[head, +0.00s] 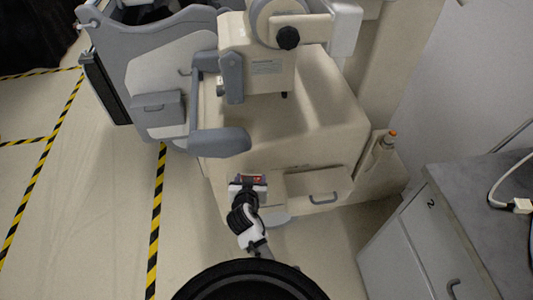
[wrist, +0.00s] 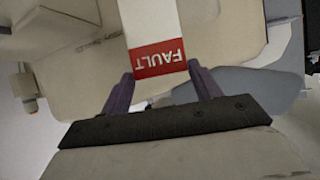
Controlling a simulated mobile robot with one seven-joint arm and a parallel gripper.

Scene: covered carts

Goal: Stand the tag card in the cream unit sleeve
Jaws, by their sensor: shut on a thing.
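My gripper (head: 248,182) is shut on the tag card (head: 247,179) in front of the cream unit (head: 285,152). In the wrist view the card (wrist: 152,22) is white with a red band reading FAULT, upside down in the picture. Its red end sits between the two purple fingers of my gripper (wrist: 160,72), and its far end runs out of the top of the view. A grey-edged handle or pocket (head: 323,198) is low on the cream unit's front, right of my gripper. I cannot tell whether it is the sleeve. The card appears apart from it.
A grey unit (head: 150,60) with a small grey box (head: 157,105) stands at the left. A grey cabinet (head: 420,235) marked 2 stands at the right. A post with an orange top (head: 388,142) is beside the cream unit. The floor at left is open, with striped tape.

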